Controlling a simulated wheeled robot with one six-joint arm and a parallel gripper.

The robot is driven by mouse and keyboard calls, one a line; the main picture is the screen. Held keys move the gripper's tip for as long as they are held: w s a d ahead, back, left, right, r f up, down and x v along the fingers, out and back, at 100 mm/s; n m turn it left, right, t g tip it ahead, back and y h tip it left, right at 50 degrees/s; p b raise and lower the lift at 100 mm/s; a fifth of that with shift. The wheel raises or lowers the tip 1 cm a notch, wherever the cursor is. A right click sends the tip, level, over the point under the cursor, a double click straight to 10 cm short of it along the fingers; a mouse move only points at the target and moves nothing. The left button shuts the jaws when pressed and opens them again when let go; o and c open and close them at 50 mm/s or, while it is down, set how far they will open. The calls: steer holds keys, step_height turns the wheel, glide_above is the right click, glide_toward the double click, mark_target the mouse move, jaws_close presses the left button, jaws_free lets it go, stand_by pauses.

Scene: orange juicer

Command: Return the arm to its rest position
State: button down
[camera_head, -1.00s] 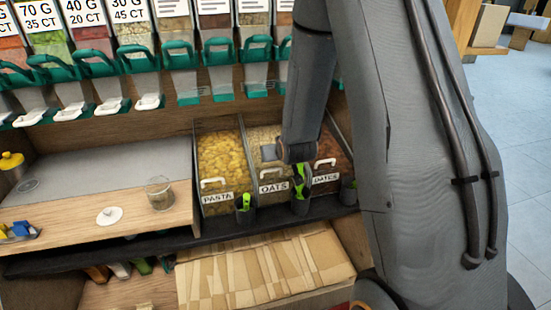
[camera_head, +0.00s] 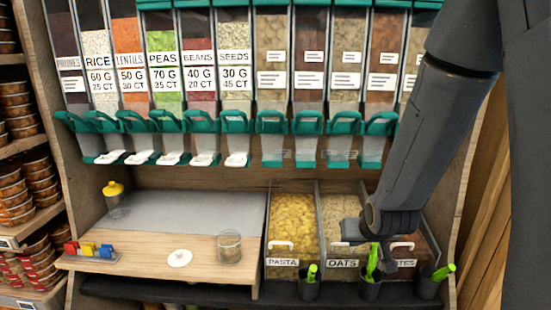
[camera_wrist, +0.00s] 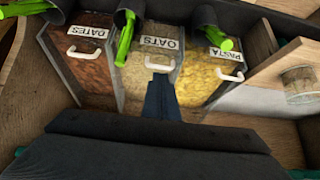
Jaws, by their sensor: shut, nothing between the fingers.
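My arm reaches down from the upper right in the head view, with its wrist in front of the oats and dates bins. My gripper (camera_wrist: 160,84) is shut and empty, its narrow dark fingers pointing at the oats bin (camera_wrist: 150,68) in the wrist view. I cannot tell whether the fingertips touch it. The oats bin also shows in the head view (camera_head: 335,205), partly hidden by my wrist. The pasta bin (camera_head: 292,218) is to its left and the dates bin (camera_wrist: 88,65) on its other side, largely hidden by my arm in the head view.
Green-handled scoops (camera_head: 311,275) stand in dark cups along the bins' front. Dispensers (camera_head: 198,90) line the back above. Stacked tins (camera_head: 15,190) fill shelves at the left.

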steer(key=s+a+r+g, duration=0.1)
steer(key=s+g, duration=0.1)
steer(key=s, duration=0.5)
steer(key=s+a+r+g+p, duration=0.1)
steer(key=s+a+r+g, duration=0.1)
steer(key=s, duration=0.5)
steer(key=s+a+r+g, duration=0.1)
steer(key=s+g, duration=0.2)
steer(key=s, duration=0.3)
steer(key=shift+s+a+r+n+g+y+p, duration=0.3)
steer(key=shift+s+a+n+g, duration=0.05)
steer(key=shift+s+n+g, duration=0.05)
